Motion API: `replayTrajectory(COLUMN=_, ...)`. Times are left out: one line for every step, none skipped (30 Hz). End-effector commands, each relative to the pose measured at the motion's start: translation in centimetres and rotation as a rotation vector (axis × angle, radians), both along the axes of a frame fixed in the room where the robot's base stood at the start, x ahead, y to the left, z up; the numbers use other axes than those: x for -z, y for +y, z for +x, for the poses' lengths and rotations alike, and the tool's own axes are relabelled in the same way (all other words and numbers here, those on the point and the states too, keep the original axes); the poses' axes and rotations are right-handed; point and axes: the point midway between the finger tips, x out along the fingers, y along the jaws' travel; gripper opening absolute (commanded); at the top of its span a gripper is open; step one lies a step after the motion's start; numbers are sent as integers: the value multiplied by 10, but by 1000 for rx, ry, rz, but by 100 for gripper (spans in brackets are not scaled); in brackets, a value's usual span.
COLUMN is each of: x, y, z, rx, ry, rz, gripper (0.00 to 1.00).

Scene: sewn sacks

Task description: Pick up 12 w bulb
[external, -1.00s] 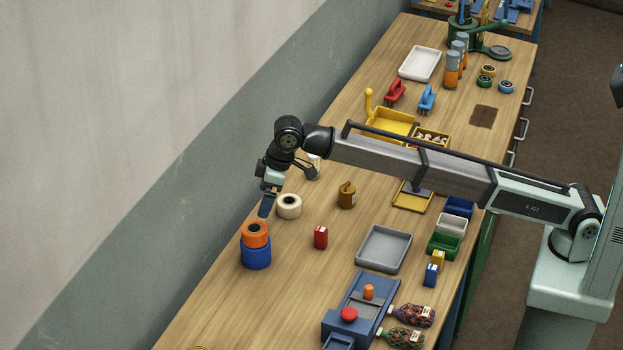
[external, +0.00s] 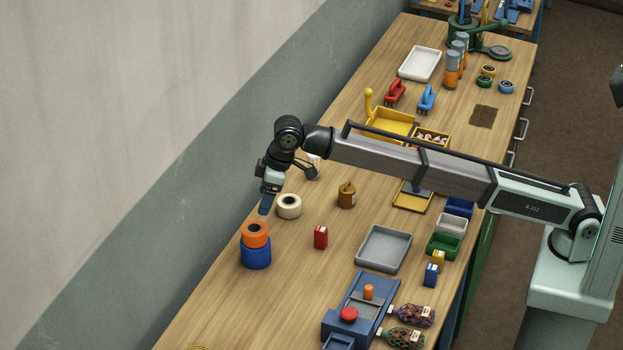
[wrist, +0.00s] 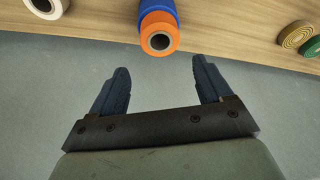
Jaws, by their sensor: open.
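My gripper (external: 265,207) is open and empty, pointing down near the wall-side edge of the bench, above and behind the stacked orange and blue rolls. In the wrist view its two dark blue fingers (wrist: 161,68) are spread wide with nothing between them. No thing can be clearly read as the 12 W bulb. Small cartons with unreadable labels are in the external view: a red one (external: 320,237) on the open bench, and a yellow one (external: 438,258) and a blue one (external: 431,275) near the front edge. A white item (external: 314,160) is partly hidden behind my wrist.
The orange roll (external: 254,235) sits on the blue roll (external: 256,256), and a cream roll (external: 289,206) stands nearby. A brown container (external: 347,195), grey tray (external: 405,249) and blue fixture (external: 345,325) stand farther right. Bare wood surrounds the red carton.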

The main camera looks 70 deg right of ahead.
Motion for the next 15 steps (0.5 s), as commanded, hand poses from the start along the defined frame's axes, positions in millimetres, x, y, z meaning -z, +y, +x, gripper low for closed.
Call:
replayTrajectory(x=0, y=0, z=0, rx=0, ry=0, rz=0, gripper=73)
replayTrajectory(x=0, y=0, z=0, rx=0, ry=0, rz=0, gripper=70)
replayTrajectory(x=0, y=0, z=0, rx=0, ry=0, rz=0, gripper=70)
replayTrajectory(x=0, y=0, z=0, rx=0, ry=0, rz=0, gripper=70)
replayTrajectory(x=0, y=0, z=0, rx=0, ry=0, rz=0, gripper=70)
replayTrajectory(x=0, y=0, z=0, rx=0, ry=0, rz=0, gripper=70)
replayTrajectory(x=0, y=0, z=0, rx=0, ry=0, rz=0, gripper=70)
replayTrajectory(x=0, y=0, z=0, rx=0, ry=0, rz=0, gripper=70)
replayTrajectory(x=0, y=-1, z=1, rx=1, ry=0, rz=0, gripper=70)
replayTrajectory(x=0, y=-3, z=1, rx=3, ry=0, rz=0, gripper=70)
replayTrajectory(x=0, y=-6, z=3, rx=7, ry=0, rz=0, gripper=70)
replayTrajectory(x=0, y=-12, z=6, rx=15, ry=0, rz=-1, gripper=70)
replayTrajectory(x=0, y=-19, z=9, rx=23, ry=0, rz=0, gripper=70)
replayTrajectory(x=0, y=-28, z=13, rx=34, ry=0, rz=0, gripper=70)
replayTrajectory(x=1, y=-41, z=19, rx=50, ry=1, rz=-1, gripper=70)
